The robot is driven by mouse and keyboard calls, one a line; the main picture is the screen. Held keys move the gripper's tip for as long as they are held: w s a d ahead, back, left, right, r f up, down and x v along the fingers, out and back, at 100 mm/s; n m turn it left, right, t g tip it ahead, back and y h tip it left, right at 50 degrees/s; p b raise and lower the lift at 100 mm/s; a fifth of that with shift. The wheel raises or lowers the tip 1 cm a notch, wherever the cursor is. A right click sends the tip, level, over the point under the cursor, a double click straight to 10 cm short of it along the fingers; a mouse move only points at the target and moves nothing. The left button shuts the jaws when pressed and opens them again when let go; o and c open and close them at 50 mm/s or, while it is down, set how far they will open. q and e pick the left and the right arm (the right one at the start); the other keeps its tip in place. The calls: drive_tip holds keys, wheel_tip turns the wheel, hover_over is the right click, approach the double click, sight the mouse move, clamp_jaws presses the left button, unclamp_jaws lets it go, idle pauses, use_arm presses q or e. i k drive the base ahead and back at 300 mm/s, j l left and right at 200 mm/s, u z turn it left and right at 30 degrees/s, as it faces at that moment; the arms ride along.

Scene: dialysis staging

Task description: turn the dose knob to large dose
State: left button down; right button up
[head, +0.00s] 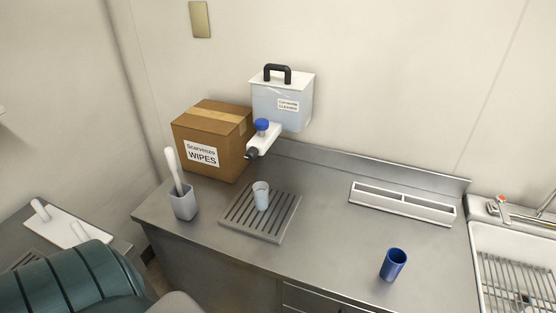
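A wall dispenser (268,102) with a pale translucent tank, a white lid and a black handle hangs above the steel counter. Its label seems to read as a cleaner. A white spout body (263,142) sticks out from its lower front. A round blue knob (262,125) sits on top of this body, and a dark nozzle (251,154) is at its front end. The knob's dose marks are too small to read. A clear cup (261,195) stands on the slotted drip tray (284,218), below and in front of the nozzle. Neither of my grippers is in view.
A cardboard wipes box (225,125) stands close left of the dispenser. A grey holder (184,206) with a white-handled brush is at the counter's left. A blue cup (393,265), a white slotted rack (402,203) and a sink (510,245) are to the right. The counter (330,240) between is clear.

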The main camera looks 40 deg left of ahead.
sight(253, 152)
drive_tip(key=u, duration=1.45)
drive_tip(key=k+l+z, duration=0.2)
drive_tip(key=i, duration=0.1)
